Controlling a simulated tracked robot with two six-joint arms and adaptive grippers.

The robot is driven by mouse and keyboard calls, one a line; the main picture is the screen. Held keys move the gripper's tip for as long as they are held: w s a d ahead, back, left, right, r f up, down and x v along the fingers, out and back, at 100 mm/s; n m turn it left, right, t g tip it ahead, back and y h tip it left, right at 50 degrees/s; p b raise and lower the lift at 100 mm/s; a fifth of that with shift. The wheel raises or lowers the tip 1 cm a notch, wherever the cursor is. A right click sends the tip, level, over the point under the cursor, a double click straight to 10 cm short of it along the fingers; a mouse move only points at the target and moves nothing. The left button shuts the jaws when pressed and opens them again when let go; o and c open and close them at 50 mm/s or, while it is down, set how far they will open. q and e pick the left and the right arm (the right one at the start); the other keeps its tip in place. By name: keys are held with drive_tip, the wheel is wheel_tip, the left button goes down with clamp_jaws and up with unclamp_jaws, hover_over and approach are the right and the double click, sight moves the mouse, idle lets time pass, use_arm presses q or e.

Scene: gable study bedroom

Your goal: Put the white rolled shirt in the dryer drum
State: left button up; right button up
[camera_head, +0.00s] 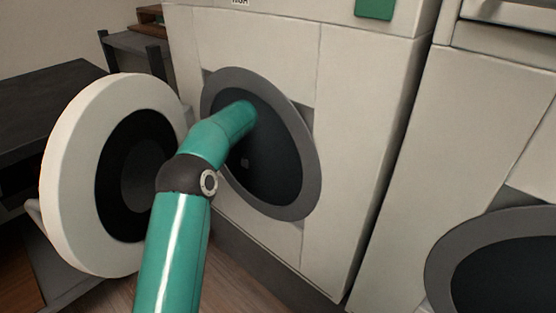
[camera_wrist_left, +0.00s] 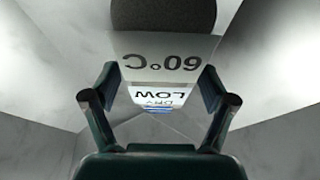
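The dryer drum (camera_head: 275,170) shows as a dark round opening with a grey rim in the white machine. My left arm reaches into it, so its gripper is hidden in the head view. In the left wrist view my left gripper (camera_wrist_left: 157,85) has its two fingers spread apart, with no object clearly held between them. Pale grey walls surround it. A light panel marked 60°C (camera_wrist_left: 162,60) and a white label (camera_wrist_left: 158,96) lie beyond the fingers. I cannot make out the white rolled shirt in either view. My right gripper is out of view.
The round white door (camera_head: 72,190) stands open left of the drum, close to my arm. A second machine (camera_head: 490,110) with a dark round opening stands at the right. A dark table (camera_head: 50,90) is behind the door.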

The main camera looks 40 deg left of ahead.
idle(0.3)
use_arm(q)
drive_tip(key=shift+s+r+p, duration=0.1)
drive_tip(key=shift+r+p, duration=0.4)
drive_tip(key=shift+r, duration=0.2)
drive_tip(key=shift+s+r, duration=0.1)
drive_tip(key=shift+s, duration=0.15)
drive_tip(key=s, duration=0.4)
drive_tip(key=s+p, duration=0.1)
drive_tip(key=s, duration=0.2)
drive_tip(key=s+a, duration=0.1)
drive_tip(key=s, duration=0.3)
drive_tip(key=shift+s, duration=0.3)
drive_tip(key=shift+s, duration=0.1)
